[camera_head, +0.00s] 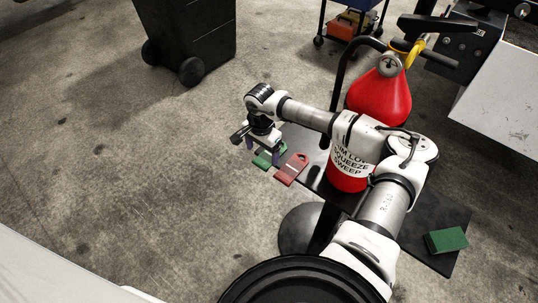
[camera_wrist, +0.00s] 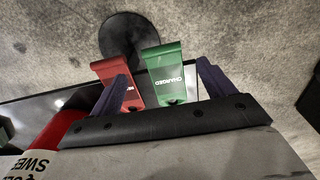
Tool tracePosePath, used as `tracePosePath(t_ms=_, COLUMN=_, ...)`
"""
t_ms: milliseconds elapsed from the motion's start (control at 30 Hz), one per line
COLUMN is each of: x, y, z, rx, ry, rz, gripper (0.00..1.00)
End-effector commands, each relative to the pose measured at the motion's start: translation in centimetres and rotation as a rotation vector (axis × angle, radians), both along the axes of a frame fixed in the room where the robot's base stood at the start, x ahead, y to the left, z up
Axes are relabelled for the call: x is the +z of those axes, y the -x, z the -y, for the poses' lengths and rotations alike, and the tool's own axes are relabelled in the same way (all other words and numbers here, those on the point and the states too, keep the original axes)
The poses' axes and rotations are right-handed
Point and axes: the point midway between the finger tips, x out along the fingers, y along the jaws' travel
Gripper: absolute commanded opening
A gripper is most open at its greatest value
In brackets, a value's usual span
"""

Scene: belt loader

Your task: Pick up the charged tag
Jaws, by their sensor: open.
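The charged tag is a green tag (camera_wrist: 165,75) with white "CHARGED" lettering, seen in the wrist view between my two fingers. In the head view the green tag (camera_head: 263,161) lies at the far left end of a dark tabletop, partly hidden by my gripper. My gripper (camera_head: 264,150) is open just above it, pointing down. In the wrist view my gripper (camera_wrist: 163,88) has one purple finger on each side of the green tag, with no grip visible. A red tag (camera_head: 292,169) lies beside the green one; my left finger partly covers the red tag (camera_wrist: 118,78) in the wrist view.
A red extinguisher (camera_head: 378,97) stands close behind my arm. A green block (camera_head: 446,240) lies on the dark table (camera_head: 436,265) at right. A black wheeled bin (camera_head: 188,35) and a cart (camera_head: 350,20) stand at the back. The floor at left is clear.

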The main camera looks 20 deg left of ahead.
Motion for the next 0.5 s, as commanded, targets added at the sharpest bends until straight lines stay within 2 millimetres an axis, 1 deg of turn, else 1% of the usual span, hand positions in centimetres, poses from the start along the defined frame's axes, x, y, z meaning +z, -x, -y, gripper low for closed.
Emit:
tracePosePath(t_ms=67, x=-0.5, y=0.1, z=-0.1, rx=0.0, ry=0.0, rz=-0.002, gripper=0.81)
tracePosePath(t_ms=333, x=-4.1, y=0.1, z=-0.5, rx=-0.001, ry=0.0, rz=-0.003, gripper=0.81)
tracePosePath(t_ms=400, x=-4.8, y=0.1, z=-0.5, rx=0.0, ry=0.001, rz=-0.003, gripper=0.81)
tracePosePath(t_ms=500, x=-5.1, y=0.1, z=-0.5, rx=0.001, ry=0.001, rz=0.0, gripper=0.81)
